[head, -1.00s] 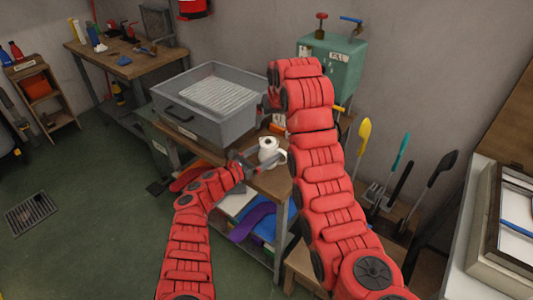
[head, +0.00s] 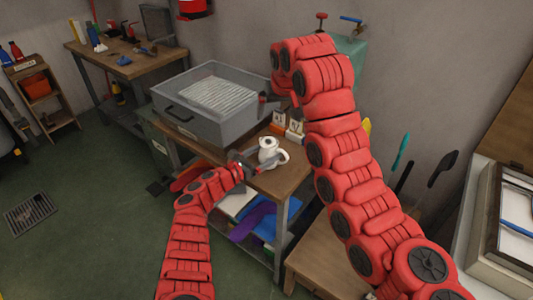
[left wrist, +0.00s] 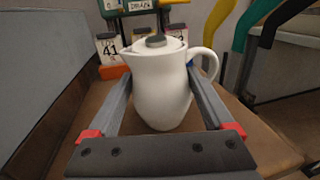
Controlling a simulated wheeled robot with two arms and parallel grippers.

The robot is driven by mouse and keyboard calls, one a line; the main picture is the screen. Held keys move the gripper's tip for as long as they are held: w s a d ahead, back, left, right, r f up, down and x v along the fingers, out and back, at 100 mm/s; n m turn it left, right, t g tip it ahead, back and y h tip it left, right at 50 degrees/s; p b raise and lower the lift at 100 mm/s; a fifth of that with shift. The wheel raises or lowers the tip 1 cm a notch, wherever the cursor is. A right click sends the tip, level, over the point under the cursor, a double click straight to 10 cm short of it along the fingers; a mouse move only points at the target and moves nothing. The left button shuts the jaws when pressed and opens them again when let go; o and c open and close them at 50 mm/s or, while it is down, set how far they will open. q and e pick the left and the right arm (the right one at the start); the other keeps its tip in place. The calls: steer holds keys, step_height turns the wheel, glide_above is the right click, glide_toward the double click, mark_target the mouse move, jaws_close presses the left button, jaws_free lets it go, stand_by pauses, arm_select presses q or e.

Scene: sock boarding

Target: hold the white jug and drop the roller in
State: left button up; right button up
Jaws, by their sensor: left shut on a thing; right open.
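The white jug (head: 267,158) stands upright at the right end of the wooden bench top (head: 287,174), its handle to the right. It fills the middle of the left wrist view (left wrist: 160,95). My left gripper (head: 259,164) is shut around the jug's body, one finger on each side. A dark grey round piece (left wrist: 156,41) shows at the jug's top; I cannot tell whether it is the roller or a lid knob. My right gripper (head: 267,98) is open, mostly hidden behind its own arm, above and behind the jug. No roller shows clearly elsewhere.
A large grey tray box (head: 205,128) stands on the bench left of the jug. A green cabinet (head: 352,48) and hanging tools (head: 401,153) are at the back right.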

arm_select(q)
steer(key=o, duration=1.4)
